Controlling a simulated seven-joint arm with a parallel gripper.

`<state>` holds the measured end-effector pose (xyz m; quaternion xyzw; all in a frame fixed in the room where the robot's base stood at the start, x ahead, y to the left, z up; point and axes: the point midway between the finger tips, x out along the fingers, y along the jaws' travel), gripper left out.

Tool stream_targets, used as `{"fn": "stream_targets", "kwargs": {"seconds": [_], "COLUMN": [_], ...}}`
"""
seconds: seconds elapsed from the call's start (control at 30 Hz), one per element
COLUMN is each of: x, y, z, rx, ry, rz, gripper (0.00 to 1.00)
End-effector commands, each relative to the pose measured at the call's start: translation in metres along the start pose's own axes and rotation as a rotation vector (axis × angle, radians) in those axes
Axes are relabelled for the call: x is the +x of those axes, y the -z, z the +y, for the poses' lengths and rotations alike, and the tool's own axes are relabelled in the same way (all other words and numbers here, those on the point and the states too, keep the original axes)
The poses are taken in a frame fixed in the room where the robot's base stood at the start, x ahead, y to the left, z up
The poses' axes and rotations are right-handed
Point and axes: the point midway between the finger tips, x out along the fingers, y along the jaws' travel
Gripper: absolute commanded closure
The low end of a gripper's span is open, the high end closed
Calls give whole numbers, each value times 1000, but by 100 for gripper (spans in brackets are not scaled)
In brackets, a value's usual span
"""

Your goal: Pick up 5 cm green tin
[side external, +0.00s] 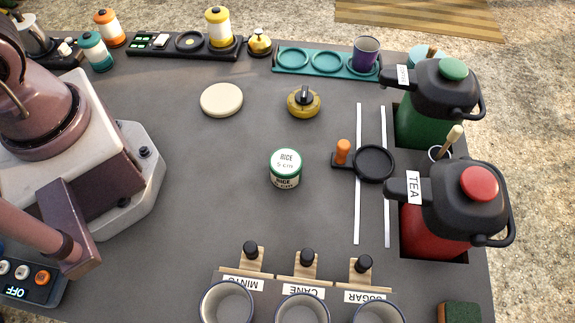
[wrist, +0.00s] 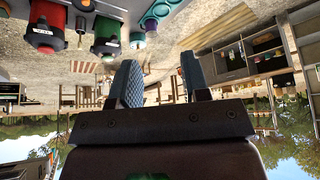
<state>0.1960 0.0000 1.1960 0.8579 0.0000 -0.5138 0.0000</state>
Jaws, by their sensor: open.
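The green tin (side external: 286,169) stands upright near the middle of the grey worktop in the side external view. It is white and green with a label reading "RICE 5 cm" on its top and side. My gripper is outside the side external view. In the wrist view my gripper (wrist: 160,82) shows two blue textured fingers spread apart with nothing between them. The wrist view does not clearly show the tin.
A yellow pot (side external: 304,103) and a cream disc (side external: 222,100) lie behind the tin. A black ring holder (side external: 374,163) is to its right, before the red tea jug (side external: 440,215) and green jug (side external: 432,110). Mugs (side external: 302,307) line the front. The worktop around the tin is clear.

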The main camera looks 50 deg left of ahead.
Motion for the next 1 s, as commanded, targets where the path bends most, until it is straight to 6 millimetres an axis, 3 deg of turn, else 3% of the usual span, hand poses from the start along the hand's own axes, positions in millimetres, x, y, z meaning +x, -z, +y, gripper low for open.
{"fn": "stream_targets", "kwargs": {"seconds": [0.1,0.3,0.67,0.87,1.0], "x": [0,0,8,52,94], "y": [0,0,-2,-5,-5], "z": [0,0,-1,12,28], "rx": [0,0,-3,103,304], "ry": [0,0,5,41,45], "rz": [0,0,-40,-250,-389], "gripper": [55,9,9,9,9]}}
